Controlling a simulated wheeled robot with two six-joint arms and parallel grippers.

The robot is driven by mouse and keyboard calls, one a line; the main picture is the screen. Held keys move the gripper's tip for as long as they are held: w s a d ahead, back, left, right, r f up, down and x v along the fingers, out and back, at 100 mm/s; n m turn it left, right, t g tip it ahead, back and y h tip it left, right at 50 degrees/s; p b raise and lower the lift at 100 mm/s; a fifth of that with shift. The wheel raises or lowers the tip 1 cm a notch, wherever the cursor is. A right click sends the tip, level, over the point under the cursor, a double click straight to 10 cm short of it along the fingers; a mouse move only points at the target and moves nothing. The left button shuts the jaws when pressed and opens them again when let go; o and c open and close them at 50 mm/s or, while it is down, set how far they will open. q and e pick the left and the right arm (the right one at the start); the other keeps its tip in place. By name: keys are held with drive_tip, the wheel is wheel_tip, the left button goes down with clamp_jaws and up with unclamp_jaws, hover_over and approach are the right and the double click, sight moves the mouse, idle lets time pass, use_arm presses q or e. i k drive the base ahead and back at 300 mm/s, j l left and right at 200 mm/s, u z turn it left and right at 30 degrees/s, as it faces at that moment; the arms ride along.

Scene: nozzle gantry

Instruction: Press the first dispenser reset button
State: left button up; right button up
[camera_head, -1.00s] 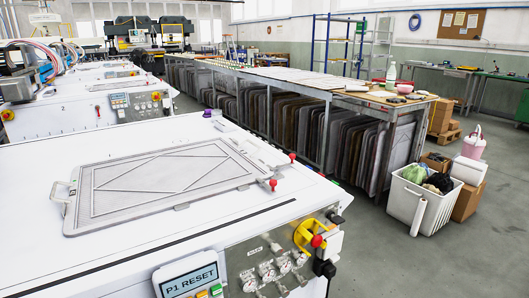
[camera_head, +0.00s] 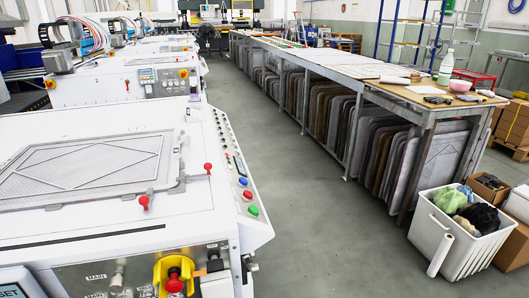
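The corner of a small display (camera_head: 14,284) shows at the bottom left in the head view, cut off by the frame, with only the end of its lettering, "SET", readable. The buttons under it are out of view. It is on the front of the nearest white machine (camera_head: 215,230). Neither of my grippers is in view.
A red knob on a yellow base (camera_head: 174,279) sits on the machine's front panel. Blue, red and green (camera_head: 253,211) buttons line its right side. A long table (camera_head: 350,68) holding panels stands right, with a white bin (camera_head: 470,248) near it. Grey floor (camera_head: 310,215) between is clear.

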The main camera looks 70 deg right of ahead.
sight(242, 180)
drive_tip(key=k+l, duration=1.05)
drive_tip(key=l, duration=0.15)
drive_tip(key=z, duration=1.3)
